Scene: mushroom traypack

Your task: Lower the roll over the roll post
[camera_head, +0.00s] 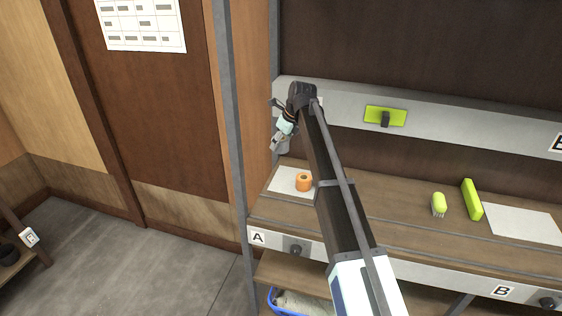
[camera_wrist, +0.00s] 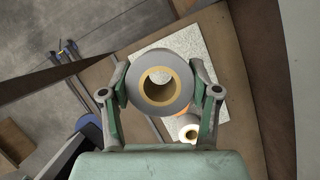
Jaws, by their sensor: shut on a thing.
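My gripper (camera_wrist: 158,76) is shut on a grey roll (camera_wrist: 135,90) with a tan core, one finger on each side of it. The wrist camera looks through the roll's open core, and a pale surface shows inside. In the head view my gripper (camera_head: 281,136) points down above the left end of the shelf, over a white sheet (camera_head: 284,187). The held roll is too small there to make out clearly. I cannot pick out the roll post in either view; it may be hidden behind the held roll.
A grey upright (camera_head: 238,170) borders the shelf's left end.

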